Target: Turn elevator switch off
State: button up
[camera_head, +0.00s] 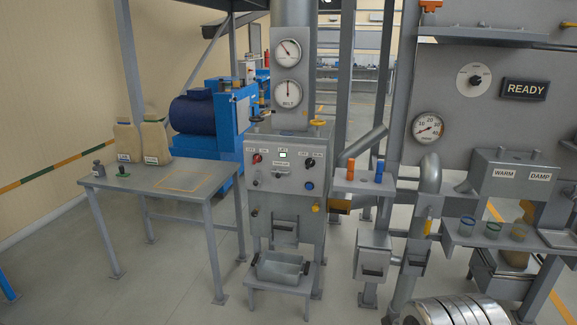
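A grey control cabinet (285,145) stands in the middle of the camera_head view. Its front carries a red knob (257,158) at the upper left and a black knob (311,162) at the upper right. A small lit window (283,154) sits between them. A blue button (309,186) is lower right, and a yellow knob (316,207) is below it. The small labels are too small to read, so I cannot tell which control is the elevator switch or how it is set.
A grey table (151,184) with two sacks stands left of the cabinet. A shelf with small cups (492,230) is at right. Floor at front left is clear.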

aim_at(309, 162)
jog(key=u, duration=0.6)
jog(key=i, duration=1.05)
jog(key=u, duration=0.5)
jog(key=i, duration=1.7)
jog(key=z, duration=0.6)
